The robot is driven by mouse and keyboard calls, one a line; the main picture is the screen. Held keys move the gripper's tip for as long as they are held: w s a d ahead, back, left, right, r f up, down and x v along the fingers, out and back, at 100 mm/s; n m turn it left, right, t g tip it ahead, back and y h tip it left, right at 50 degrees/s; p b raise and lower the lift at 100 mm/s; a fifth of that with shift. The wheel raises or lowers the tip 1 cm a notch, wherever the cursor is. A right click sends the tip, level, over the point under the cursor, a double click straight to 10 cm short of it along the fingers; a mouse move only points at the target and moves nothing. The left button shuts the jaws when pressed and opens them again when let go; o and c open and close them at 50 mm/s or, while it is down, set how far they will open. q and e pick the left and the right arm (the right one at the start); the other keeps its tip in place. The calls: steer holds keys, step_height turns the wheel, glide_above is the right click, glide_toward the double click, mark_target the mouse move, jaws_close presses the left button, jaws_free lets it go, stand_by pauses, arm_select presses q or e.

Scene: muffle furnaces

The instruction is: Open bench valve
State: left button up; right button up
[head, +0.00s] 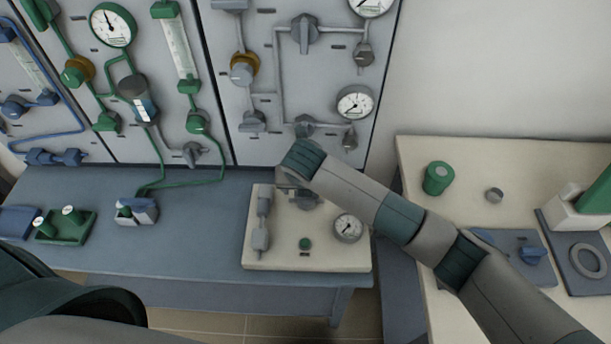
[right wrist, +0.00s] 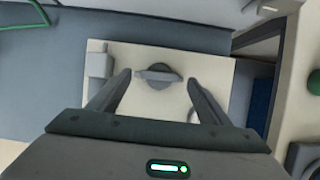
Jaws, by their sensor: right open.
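The bench valve (right wrist: 158,75) is a grey round valve with a bar handle lying roughly left to right in the right wrist view. It is mounted on a cream panel (head: 272,257) on the blue-grey bench; in the head view the valve (head: 308,199) is partly covered by my right arm. My right gripper (right wrist: 158,82) is open and empty. In the right wrist view its two fingers appear on either side of the handle, with gaps at both ends. Its height above the handle is hard to tell. My left gripper is out of view.
Wall panels with pipes, valves and gauges stand behind. A cream table (head: 420,160) with a green jar (head: 437,178) is at right.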

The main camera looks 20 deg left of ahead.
arm_select(q)
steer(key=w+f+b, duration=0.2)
steer(key=b, duration=0.1)
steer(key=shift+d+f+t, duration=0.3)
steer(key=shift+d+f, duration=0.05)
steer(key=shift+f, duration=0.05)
arm_select(e)
steer(key=v, duration=1.5)
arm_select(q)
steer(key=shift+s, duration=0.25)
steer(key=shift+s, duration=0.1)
